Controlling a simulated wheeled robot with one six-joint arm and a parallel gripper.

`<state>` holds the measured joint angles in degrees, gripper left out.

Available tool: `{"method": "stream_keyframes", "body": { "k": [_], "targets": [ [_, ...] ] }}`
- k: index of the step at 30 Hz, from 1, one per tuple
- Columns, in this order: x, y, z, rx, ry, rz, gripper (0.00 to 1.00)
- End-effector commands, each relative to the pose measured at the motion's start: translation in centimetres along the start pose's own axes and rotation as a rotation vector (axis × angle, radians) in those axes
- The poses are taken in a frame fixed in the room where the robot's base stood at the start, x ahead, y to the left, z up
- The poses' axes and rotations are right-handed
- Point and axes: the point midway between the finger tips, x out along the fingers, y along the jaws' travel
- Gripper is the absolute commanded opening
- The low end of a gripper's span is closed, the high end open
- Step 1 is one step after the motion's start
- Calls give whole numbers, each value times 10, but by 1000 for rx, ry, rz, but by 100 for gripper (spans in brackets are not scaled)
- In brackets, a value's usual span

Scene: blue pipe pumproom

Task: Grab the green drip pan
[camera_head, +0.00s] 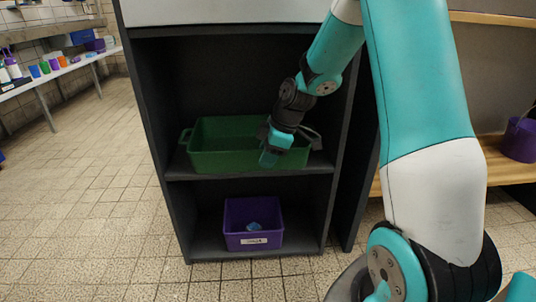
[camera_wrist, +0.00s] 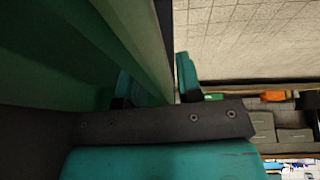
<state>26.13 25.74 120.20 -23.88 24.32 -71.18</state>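The green drip pan (camera_head: 225,160) sits upright on the middle shelf of a dark cabinet, with a handle showing at its left end. My gripper (camera_head: 270,158) reaches down at the pan's front wall, right of its middle, and hides part of that wall. In the wrist view, the two teal fingers of my gripper (camera_wrist: 160,85) stand apart. The wall of the green pan (camera_wrist: 135,35) runs between them, one finger on the inner side and one on the outer side. I cannot tell whether either finger touches the wall.
The dark cabinet shelf (camera_head: 190,174) has side walls close to the pan. A purple bin (camera_head: 253,224) with a blue item stands on the lower shelf. A purple bucket (camera_head: 520,139) stands on a wooden shelf at right. Tiled floor (camera_head: 90,215) is clear at left.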

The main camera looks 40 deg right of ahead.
Motion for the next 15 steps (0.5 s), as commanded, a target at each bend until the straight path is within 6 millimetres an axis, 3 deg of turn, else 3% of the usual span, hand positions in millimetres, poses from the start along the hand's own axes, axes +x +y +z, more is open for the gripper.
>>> {"method": "stream_keyframes", "body": {
  "k": [1,5,15],
  "targets": [
    [0,0,0,0,0,0,31],
    [0,0,0,0,0,0,1],
    [0,0,0,0,0,1,0]
  ]
}}
